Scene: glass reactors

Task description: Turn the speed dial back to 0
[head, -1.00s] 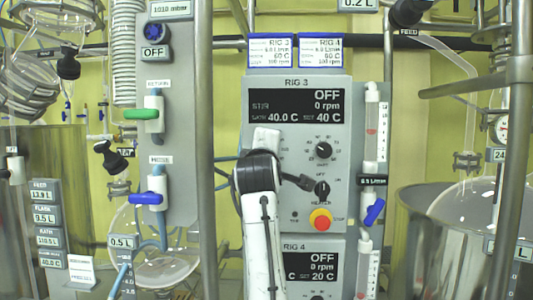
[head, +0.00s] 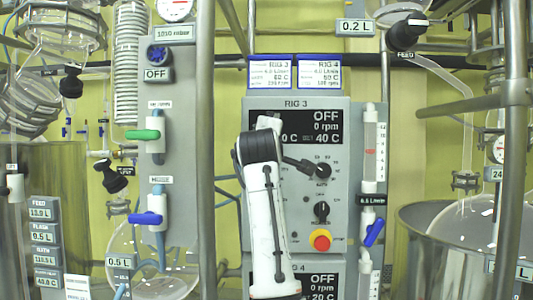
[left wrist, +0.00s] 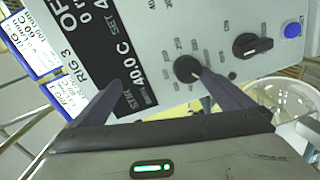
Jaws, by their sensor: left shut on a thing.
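The speed dial (head: 323,171) is a round black knob with a number scale, on the grey RIG 3 panel below its display. My left gripper (head: 308,166) reaches it from the left and is shut on it. The dial also shows in the left wrist view (left wrist: 187,68), with the tip of one dark finger against it. I cannot read where its pointer stands. The display (head: 318,128) reads OFF and 0 rpm, with 40 C below. My left arm covers the left part of the panel. My right gripper is not in view.
The black heater switch (head: 321,210) sits just below the dial, with a red button (head: 320,240) under it. A flow tube with a blue valve (head: 373,232) stands right of the panel. A metal post (head: 207,150) runs upright on the left.

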